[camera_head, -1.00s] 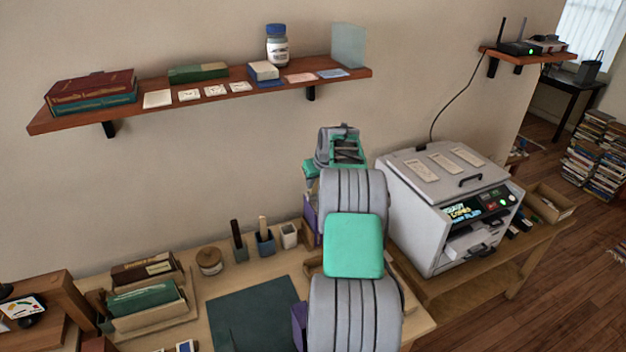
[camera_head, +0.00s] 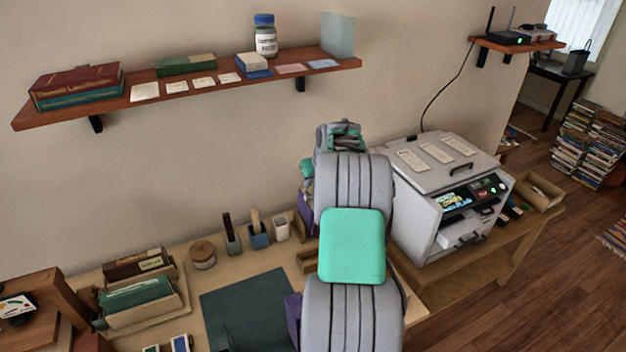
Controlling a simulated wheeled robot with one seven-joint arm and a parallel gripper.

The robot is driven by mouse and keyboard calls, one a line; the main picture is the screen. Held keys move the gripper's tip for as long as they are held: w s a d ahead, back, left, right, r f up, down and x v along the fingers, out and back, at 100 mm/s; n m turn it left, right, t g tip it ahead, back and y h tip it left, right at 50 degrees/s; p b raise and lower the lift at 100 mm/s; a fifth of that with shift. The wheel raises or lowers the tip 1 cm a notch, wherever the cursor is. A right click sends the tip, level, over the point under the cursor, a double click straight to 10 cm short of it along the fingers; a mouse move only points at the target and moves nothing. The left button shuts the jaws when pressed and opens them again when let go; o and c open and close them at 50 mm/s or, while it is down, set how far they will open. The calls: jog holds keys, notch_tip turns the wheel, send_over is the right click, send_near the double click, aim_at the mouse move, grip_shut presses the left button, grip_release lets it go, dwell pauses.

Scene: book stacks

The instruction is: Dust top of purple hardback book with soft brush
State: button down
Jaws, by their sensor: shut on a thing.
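Purple surfaces show at the left edge of my arm, one upper (camera_head: 306,208) and one lower (camera_head: 293,316). My arm covers most of both, and I cannot tell whether either is the purple hardback book. My arm reaches away from the camera over the table, and its far end (camera_head: 342,135) shows in front of the wall. My gripper and anything in it are hidden behind the arm. No soft brush can be made out for certain. Upright handles stand in a grey cup (camera_head: 233,244) and a blue cup (camera_head: 258,238).
A dark green mat (camera_head: 240,305) lies on the table (camera_head: 190,284), mostly bare. A white cup (camera_head: 281,231), a round jar (camera_head: 202,256) and a book tray (camera_head: 148,316) stand around it. A grey machine (camera_head: 425,214) stands to the right. A shelf (camera_head: 110,108) with books hangs above.

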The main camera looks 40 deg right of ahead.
jog(key=shift+r+p, duration=0.85)
jog(key=shift+r, duration=0.05)
jog(key=shift+r+b, duration=0.3)
jog(key=shift+r, duration=1.65)
jog(key=shift+w+r, duration=0.1)
jog(key=shift+r, duration=1.4)
jog(key=shift+f, duration=0.1)
jog(key=shift+w+f, duration=0.1)
jog(key=shift+f, duration=1.1)
